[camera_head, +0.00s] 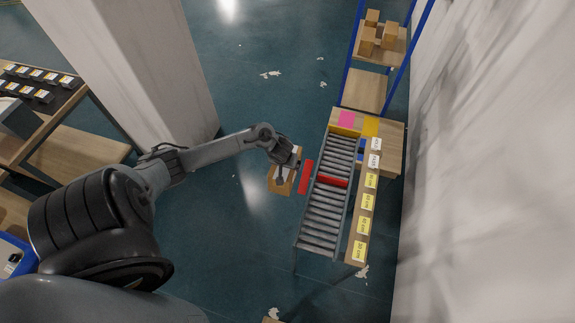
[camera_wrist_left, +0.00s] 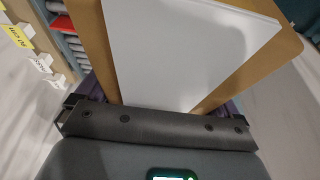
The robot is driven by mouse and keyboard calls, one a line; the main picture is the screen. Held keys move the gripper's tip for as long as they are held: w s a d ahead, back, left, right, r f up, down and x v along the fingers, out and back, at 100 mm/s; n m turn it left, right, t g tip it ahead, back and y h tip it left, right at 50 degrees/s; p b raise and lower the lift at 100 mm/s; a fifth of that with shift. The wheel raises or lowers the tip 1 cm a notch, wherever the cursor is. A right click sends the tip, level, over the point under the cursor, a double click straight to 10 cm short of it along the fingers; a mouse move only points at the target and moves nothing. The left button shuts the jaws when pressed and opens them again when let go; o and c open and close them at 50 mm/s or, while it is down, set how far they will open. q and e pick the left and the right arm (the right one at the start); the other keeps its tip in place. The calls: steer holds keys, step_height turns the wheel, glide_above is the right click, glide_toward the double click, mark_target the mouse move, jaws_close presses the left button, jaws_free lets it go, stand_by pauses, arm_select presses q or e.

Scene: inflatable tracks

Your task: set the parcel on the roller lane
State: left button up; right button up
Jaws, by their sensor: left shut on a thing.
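The parcel (camera_head: 280,184) is a brown box with a white label. My left gripper (camera_head: 284,168) is shut on it and holds it just left of the roller lane, apart from it. In the left wrist view the parcel (camera_wrist_left: 255,75) fills the upper middle, with its white label facing the camera. The roller lane (camera_head: 322,208) has grey rollers, with one red roller partway along, and stands on legs. It shows in part in the left wrist view (camera_wrist_left: 72,45), at the upper left. My right gripper is not in view.
A red plate (camera_head: 306,177) stands at the lane's left side. A wooden ledge with yellow and white labels (camera_head: 362,213) runs along its right. A blue-framed shelf (camera_head: 366,88) with boxes stands behind. A white pillar (camera_head: 140,70) rises at left, and a wall closes the right.

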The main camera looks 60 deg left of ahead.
arm_select(q)
steer(key=shift+w+d+b, duration=1.75)
steer(key=shift+w+d, duration=4.95)
steer(key=shift+d, duration=0.2)
steer(key=shift+f+b, duration=4.85)
steer(key=shift+f, duration=1.25)
steer(key=o, duration=1.4)
steer(key=shift+c, duration=0.2)
